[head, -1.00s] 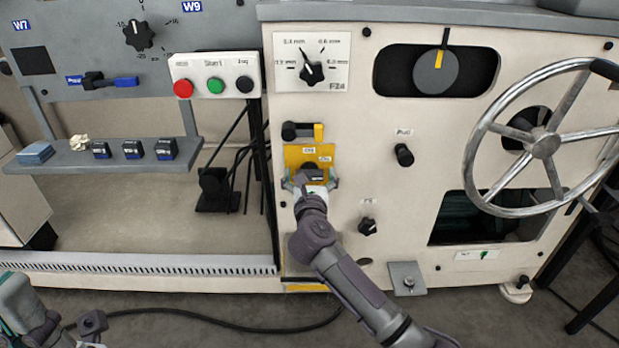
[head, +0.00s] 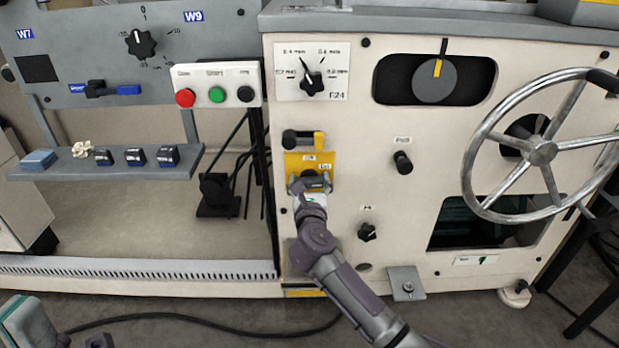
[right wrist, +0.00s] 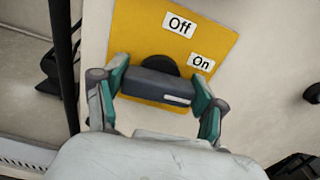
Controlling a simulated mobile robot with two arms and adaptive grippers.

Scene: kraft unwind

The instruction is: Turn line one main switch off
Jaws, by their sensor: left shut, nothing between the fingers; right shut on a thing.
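The main switch is a dark bar handle (right wrist: 157,86) on a yellow plate (right wrist: 135,38). The plate has an "Off" label (right wrist: 181,23) at the top and an "On" label (right wrist: 201,62) to the right. The handle lies nearly crosswise, its white mark at the right end, below "On". My right gripper (right wrist: 160,88) is shut on the handle, one teal finger at each end. In the head view the right gripper (head: 310,186) covers the lower part of the yellow plate (head: 293,162). My left gripper (head: 32,322) is partly cut off at the lower left corner.
A black knob (head: 367,231) and black pull knob (head: 402,162) are to the right. A large handwheel (head: 540,152) projects at the far right. A shelf (head: 60,172) stands at left.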

